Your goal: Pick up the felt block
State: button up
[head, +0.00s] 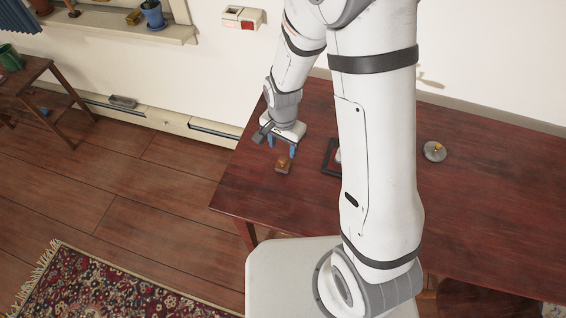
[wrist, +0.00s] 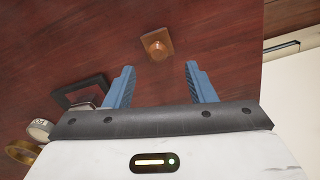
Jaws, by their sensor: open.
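A small brown block with a round knob on top (head: 283,167) lies on the dark red-brown table, near its left edge; it looks like the felt block, though I cannot make out felt. It also shows in the wrist view (wrist: 155,44), just beyond the fingertips and roughly centred between them. My gripper (head: 281,149) is over the table beside the block, with its blue fingers pointing down. In the wrist view my gripper (wrist: 160,68) is open, with nothing between the fingers.
A black square frame (wrist: 80,92) lies left of the fingers in the wrist view, with a pale ring (wrist: 40,129) and a yellowish ring (wrist: 22,152) farther left. A grey disc with a yellow knob (head: 434,152) sits on the table's right.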

aim_at(283, 159)
jog(key=shift+s+f+p, duration=0.2)
jog(key=shift+f+p, duration=0.3)
jog(key=shift+f, duration=2.9)
jog(key=shift+c, duration=0.2)
jog(key=c, duration=0.6)
